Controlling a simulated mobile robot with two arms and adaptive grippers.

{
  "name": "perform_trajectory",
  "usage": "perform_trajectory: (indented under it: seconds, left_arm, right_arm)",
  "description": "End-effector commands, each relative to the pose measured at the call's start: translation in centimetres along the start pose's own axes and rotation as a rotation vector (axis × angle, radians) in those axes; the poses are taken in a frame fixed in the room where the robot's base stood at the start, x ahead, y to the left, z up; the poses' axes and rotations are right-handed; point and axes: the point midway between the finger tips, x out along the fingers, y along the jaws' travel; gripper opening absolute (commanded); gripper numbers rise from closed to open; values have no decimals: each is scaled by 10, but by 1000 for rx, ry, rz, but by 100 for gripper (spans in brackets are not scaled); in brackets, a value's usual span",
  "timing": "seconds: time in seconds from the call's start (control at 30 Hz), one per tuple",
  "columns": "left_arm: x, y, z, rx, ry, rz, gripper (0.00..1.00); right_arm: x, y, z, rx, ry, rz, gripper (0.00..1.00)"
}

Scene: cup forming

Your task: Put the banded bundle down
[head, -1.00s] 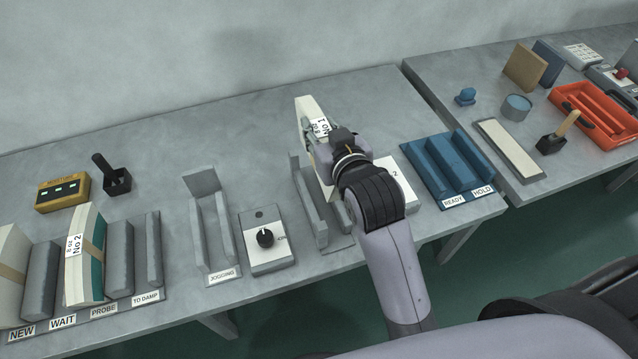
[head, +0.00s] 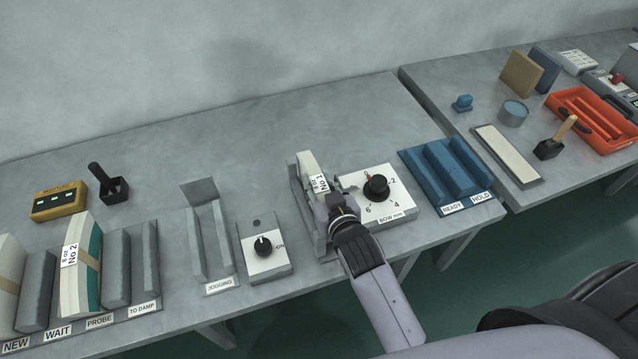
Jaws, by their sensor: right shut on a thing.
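The banded bundle (head: 308,166) is a cream stack with a white label reading "8 oz No 1". It stands in or just over a grey holder (head: 297,190) beside the BOW mm dial box; whether it touches the holder's floor is hidden. My right gripper (head: 328,196) is shut on the bundle at its near end, and the wrist covers part of the holder. My left gripper is out of view.
The BOW mm dial box (head: 398,208) stands close on the right, then the blue READY/HOLD rack (head: 447,172). On the left are a knob box (head: 264,245), the JOGGING holder (head: 213,240) and another bundle, No 2 (head: 80,270), in the WAIT/PROBE rack. The table behind is clear.

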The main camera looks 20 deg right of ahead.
Motion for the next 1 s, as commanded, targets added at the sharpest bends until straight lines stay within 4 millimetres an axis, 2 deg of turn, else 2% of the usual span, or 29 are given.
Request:
perform_trajectory:
  seconds: [0.3,0.33,0.6,1.0]
  left_arm:
    - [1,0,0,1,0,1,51]
    - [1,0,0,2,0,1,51]
    - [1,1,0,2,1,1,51]
    - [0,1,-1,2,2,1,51]
  right_arm:
    - [1,0,0,0,6,0,0]
    - [1,0,2,0,0,0,31]
    - [1,0,2,0,0,0,49]
    - [-3,0,0,0,0,0,50]
